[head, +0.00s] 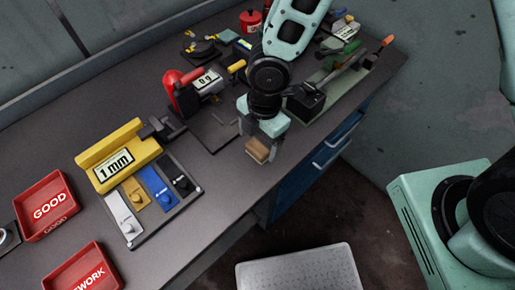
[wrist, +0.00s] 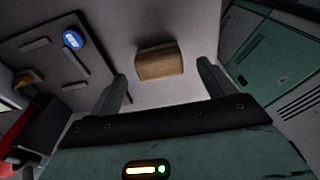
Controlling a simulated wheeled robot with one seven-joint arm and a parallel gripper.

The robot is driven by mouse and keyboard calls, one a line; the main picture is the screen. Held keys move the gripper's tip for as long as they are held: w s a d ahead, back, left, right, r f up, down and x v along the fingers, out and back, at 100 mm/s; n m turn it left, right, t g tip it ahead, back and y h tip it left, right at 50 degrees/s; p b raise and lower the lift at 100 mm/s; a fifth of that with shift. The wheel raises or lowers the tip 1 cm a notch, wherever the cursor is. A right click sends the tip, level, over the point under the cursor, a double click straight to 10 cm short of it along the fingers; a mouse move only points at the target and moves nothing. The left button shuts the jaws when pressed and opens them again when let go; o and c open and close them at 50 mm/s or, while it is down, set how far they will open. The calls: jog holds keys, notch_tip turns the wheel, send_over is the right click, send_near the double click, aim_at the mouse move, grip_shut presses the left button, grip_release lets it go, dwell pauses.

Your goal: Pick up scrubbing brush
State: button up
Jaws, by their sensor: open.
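The scrubbing brush (head: 258,149) looks like a small block with a tan wooden top. In the head view it lies near the front edge of the dark workbench, just below my gripper (head: 262,146). In the wrist view the brush (wrist: 160,63) sits ahead of and between the two fingers of my gripper (wrist: 163,78). The fingers are open and apart from each other, with nothing held. The brush's underside is hidden.
A yellow gauge marked 1 mm (head: 113,163) and a tray of coloured blocks (head: 158,196) are left of the brush. Red bins (head: 46,208) stand farther left. A red-handled device (head: 190,90) is behind. The bench (head: 215,200) is clear just left of the brush.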

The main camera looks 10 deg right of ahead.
aim_at(258, 147)
notch_tip(258, 147, down, 3)
jog(key=shift+a+f, duration=0.1)
jog(key=shift+a, duration=0.05)
jog(key=shift+c, duration=0.3)
jog(key=c, duration=1)
notch_tip(258, 147, up, 10)
jog(key=shift+r+p, duration=0.1)
jog(key=shift+p, duration=0.2)
